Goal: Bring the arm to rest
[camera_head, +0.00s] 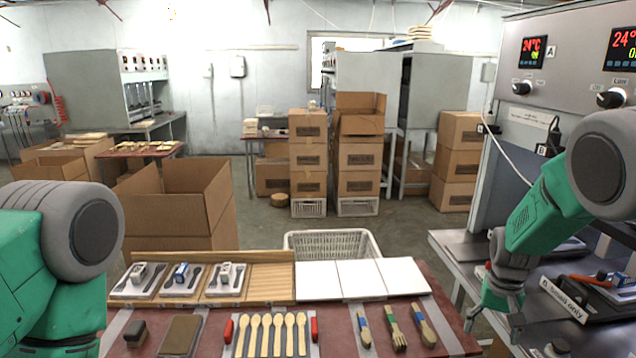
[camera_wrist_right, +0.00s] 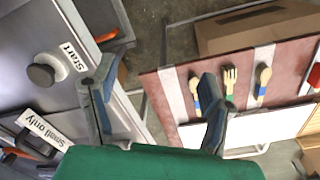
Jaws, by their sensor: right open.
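My right arm (camera_head: 540,215) comes in from the right, its gripper (camera_head: 502,304) pointing down in the gap between the red-topped table (camera_head: 445,318) and the press bench (camera_head: 450,245). In the right wrist view the gripper (camera_wrist_right: 157,75) has its two fingers wide apart with nothing between them. My left arm (camera_head: 50,250) shows at the left edge; its gripper is out of the picture.
Several wooden spoons (camera_head: 266,335) lie between red grips. A fork (camera_head: 394,328) and banded utensils lie nearer my right gripper. White panels (camera_head: 360,279) and a wooden rack (camera_head: 270,284) stand behind. The wrist view shows the "Start" knob (camera_wrist_right: 40,75) close by the left finger.

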